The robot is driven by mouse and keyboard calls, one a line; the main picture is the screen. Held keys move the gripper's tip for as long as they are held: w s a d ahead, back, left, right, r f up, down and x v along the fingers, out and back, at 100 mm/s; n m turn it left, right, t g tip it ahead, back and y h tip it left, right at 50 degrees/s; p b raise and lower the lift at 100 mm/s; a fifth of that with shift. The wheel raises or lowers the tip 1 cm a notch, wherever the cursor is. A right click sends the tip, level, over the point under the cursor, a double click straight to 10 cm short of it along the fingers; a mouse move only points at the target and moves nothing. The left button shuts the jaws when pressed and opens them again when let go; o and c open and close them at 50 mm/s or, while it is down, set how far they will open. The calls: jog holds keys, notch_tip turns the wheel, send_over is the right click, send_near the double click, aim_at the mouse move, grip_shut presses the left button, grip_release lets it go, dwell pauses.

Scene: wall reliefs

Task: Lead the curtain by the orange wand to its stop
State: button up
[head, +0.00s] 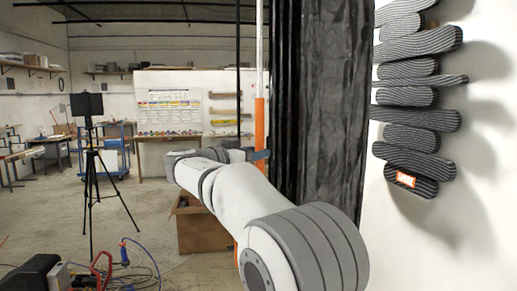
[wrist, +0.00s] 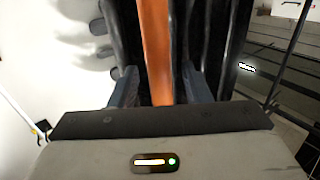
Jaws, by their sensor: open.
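The dark grey curtain (head: 322,100) hangs in tall folds beside the right wall in the head view. The wand hangs at its left edge, white above and orange below (head: 260,125). My gripper (head: 264,155) is at the wand's orange part, at the curtain's left edge. In the wrist view, the orange wand (wrist: 155,45) runs down between the two open fingers of my gripper (wrist: 158,80), with dark folds on both sides. A gap shows between the wand and each finger. The wand's part below the fingers is hidden by the gripper body in the wrist view.
A striped relief (head: 415,90) sticks out from the white wall right of the curtain. A cardboard box (head: 202,230) stands on the floor beyond my arm. A black tripod (head: 91,165) and cables (head: 130,262) are on the left, with open floor between.

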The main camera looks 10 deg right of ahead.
jog(key=shift+x, duration=1.1)
grip_shut()
